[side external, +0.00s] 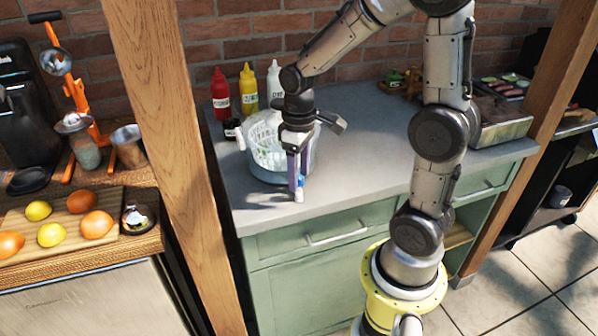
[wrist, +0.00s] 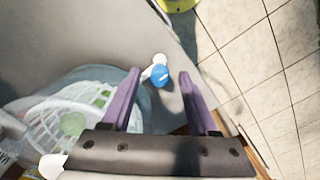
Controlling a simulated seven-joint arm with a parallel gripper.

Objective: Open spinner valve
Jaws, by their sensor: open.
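The spinner (side external: 268,172) is a translucent bowl with a white slotted basket, standing near the front left of the grey counter. In the wrist view, the bowl and basket (wrist: 75,122) fill the lower left, with green bits inside. The valve is a small white piece with a blue cap (wrist: 160,76); it also shows at the counter's front edge in the side view (side external: 300,183). My gripper (wrist: 160,88) is open, pointing down, with its purple fingers on either side of the valve in the picture. I cannot tell whether they touch it. The arm hides part of the spinner.
Red (side external: 220,93), yellow (side external: 248,88) and white (side external: 274,80) bottles stand behind the spinner. A wooden post (side external: 160,130) rises left of the counter. The counter right of the spinner (side external: 375,140) is clear. A metal tray (side external: 500,122) stands far right.

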